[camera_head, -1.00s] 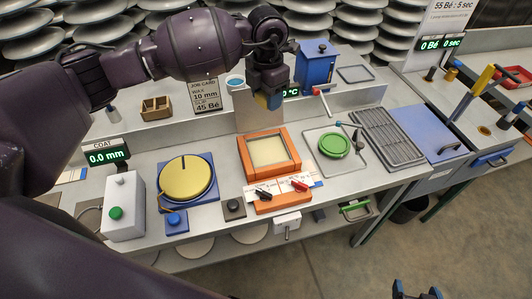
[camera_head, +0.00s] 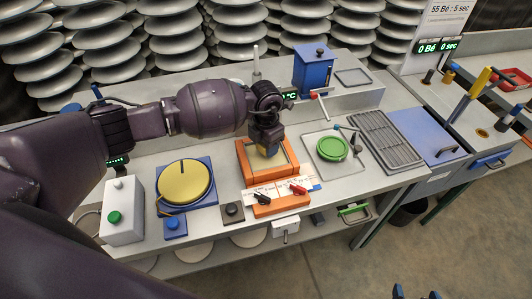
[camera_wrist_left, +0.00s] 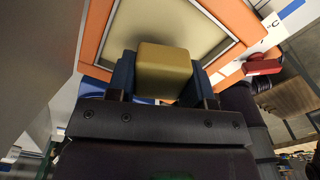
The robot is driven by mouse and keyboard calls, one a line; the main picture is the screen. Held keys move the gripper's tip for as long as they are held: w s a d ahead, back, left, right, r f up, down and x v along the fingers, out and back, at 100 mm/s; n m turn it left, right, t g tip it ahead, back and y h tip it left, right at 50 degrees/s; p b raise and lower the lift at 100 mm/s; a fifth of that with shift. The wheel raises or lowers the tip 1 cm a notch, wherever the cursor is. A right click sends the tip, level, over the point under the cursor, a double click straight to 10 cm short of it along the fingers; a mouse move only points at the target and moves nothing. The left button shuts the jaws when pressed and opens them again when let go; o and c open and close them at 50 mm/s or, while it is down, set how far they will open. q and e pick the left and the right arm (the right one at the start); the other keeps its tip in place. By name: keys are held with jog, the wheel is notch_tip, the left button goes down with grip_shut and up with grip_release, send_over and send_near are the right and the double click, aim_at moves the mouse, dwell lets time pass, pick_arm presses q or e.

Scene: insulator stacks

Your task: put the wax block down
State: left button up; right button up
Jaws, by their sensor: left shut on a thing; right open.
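My left gripper (camera_head: 267,146) is shut on the yellow wax block (camera_wrist_left: 163,72), which sits between its two blue fingers in the left wrist view. In the head view the gripper points down over the orange-framed square pan (camera_head: 244,165), with the block low over its pale bed. The block shows against the pan's surface in the left wrist view; I cannot tell whether it touches. My right gripper (camera_head: 416,294) is open and empty at the bottom edge of the head view, only its fingertips showing.
A yellow round plate (camera_head: 184,181) on a blue base is left of the pan, and a green round dish (camera_head: 332,148) is right. Red and black levers (camera_head: 298,189) stand at the pan's front. A blue box (camera_head: 314,70) with a side handle stands behind. My left arm hides the back left.

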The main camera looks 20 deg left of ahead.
aim_at(266, 159)
pick_arm(q)
notch_tip(266, 159, down, 4)
jog(key=shift+f, duration=0.1)
dwell(0.4)
